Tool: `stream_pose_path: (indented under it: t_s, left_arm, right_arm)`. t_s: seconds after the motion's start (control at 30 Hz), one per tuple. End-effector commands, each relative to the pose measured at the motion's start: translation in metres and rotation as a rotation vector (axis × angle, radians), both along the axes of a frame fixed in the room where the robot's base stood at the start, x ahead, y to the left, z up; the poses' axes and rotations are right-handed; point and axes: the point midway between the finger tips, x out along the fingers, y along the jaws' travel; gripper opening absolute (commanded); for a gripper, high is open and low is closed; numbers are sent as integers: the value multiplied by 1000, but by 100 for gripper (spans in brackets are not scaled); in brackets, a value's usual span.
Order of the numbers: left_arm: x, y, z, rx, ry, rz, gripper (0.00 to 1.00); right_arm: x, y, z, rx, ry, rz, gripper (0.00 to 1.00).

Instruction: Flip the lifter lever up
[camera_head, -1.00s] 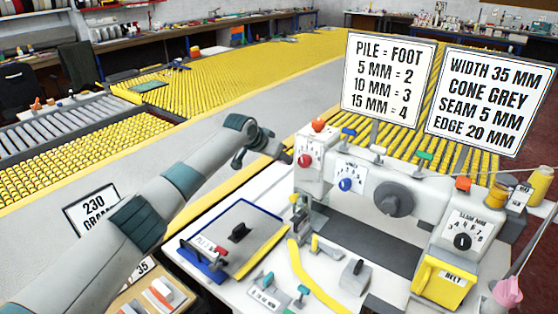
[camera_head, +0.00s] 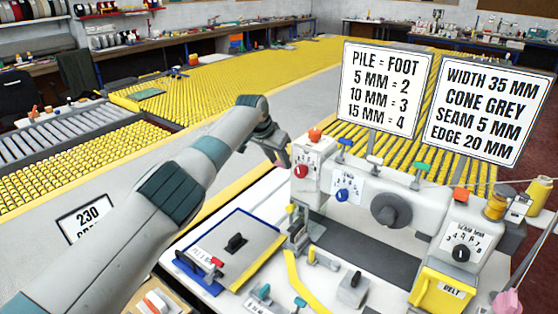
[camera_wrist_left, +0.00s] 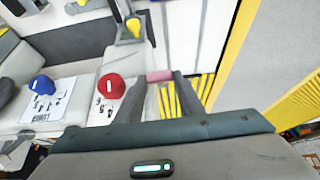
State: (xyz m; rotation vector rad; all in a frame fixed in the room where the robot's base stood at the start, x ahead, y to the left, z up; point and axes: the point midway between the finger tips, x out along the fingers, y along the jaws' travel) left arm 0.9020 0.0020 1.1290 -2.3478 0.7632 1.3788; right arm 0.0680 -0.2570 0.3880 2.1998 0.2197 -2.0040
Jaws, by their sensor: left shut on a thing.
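My left gripper (camera_head: 284,160) is at the left end of the white sewing machine (camera_head: 400,225), near its upper corner and partly behind it. In the left wrist view the gripper (camera_wrist_left: 162,78) is shut on a small pink-red cylindrical grip (camera_wrist_left: 158,76), which looks like the end of the lifter lever. The rest of the lever is hidden, so its angle cannot be told. The red dial (camera_wrist_left: 108,85) and blue dial (camera_wrist_left: 42,84) sit beside the gripper.
A blue-edged board (camera_head: 235,245) with a black handle lies left of the machine. A yellow guide strip (camera_head: 300,285) and small clamps lie in front. Two signs (camera_head: 385,95) stand behind the machine. Yellow roller beds (camera_head: 230,85) extend behind.

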Motion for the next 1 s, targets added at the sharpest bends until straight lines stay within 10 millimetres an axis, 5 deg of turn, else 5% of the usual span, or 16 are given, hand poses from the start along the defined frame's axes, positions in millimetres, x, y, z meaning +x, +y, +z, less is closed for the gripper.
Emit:
stream_pose_path:
  t_s: [0.37,0.4,0.47,1.0]
  left_arm:
    - [-1,0,-2,2,7,0,0]
    - [-1,0,-2,2,7,0,39]
    - [-1,0,-2,2,6,0,53]
    - [-1,1,4,0,0,-1,53]
  right_arm:
    - [0,2,0,2,0,-1,31]
    - [0,3,0,3,1,-1,31]
    - [0,3,0,3,1,-1,31]
    - [-1,3,-3,3,1,-1,31]
